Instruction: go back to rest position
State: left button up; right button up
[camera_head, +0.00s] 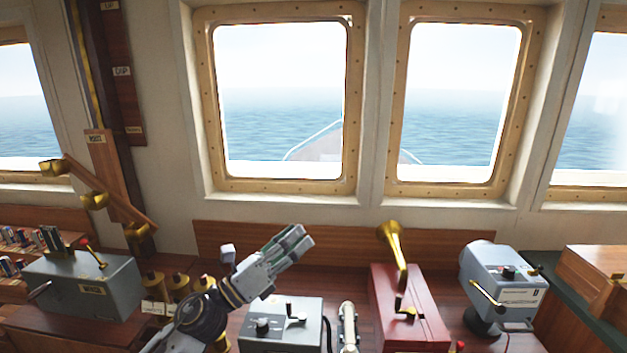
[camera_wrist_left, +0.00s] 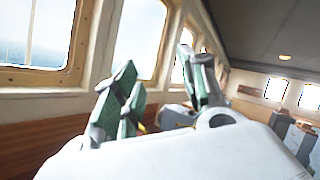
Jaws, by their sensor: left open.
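My left gripper (camera_head: 290,244) reaches up from the lower left in the head view, above the console and in front of the wooden back panel. It is empty, and its fingers point up and to the right. In the left wrist view its green-padded fingers (camera_wrist_left: 160,98) stand apart with nothing between them. The gripper is above a grey control box (camera_head: 283,325) with small levers, and looks clear of it. My right gripper does not show in either view.
A red lever box (camera_head: 410,310) with a brass handle (camera_head: 393,245) stands right of my left gripper. A grey-blue device (camera_head: 503,280) stands farther right. A grey box (camera_head: 85,285) and brass cylinders (camera_head: 178,288) are at the left. Windows (camera_head: 280,95) line the wall behind.

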pick_arm(q)
jog(key=a+f+n+t+y, duration=0.1)
jog(key=a+f+n+y, duration=0.75)
jog(key=n, duration=0.65)
jog(key=a+f+n+t+y, duration=0.2)
jog(key=a+f+n+y, duration=0.7)
jog(key=n, duration=0.5)
jog(key=s+f+n+g, duration=1)
jog(key=s+f+g, duration=0.3)
jog(key=s+f, duration=0.85)
jog(key=s+f+g, duration=0.1)
jog(key=s+f, duration=0.1)
jog(key=f, duration=1.4)
jog(key=s+f, duration=0.2)
jog(key=f, duration=1.4)
jog(key=s+a+f, duration=0.2)
jog(key=s+f, duration=0.7)
jog(key=s, duration=0.2)
jog(key=s+a+f+g, duration=0.1)
jog(key=s+a+f, duration=0.1)
jog(key=s+f, duration=0.8)
jog(key=shift+s+a+f+m+y, duration=0.2)
jog(key=shift+s+a+m+y, duration=0.2)
jog(key=shift+s, duration=0.25)
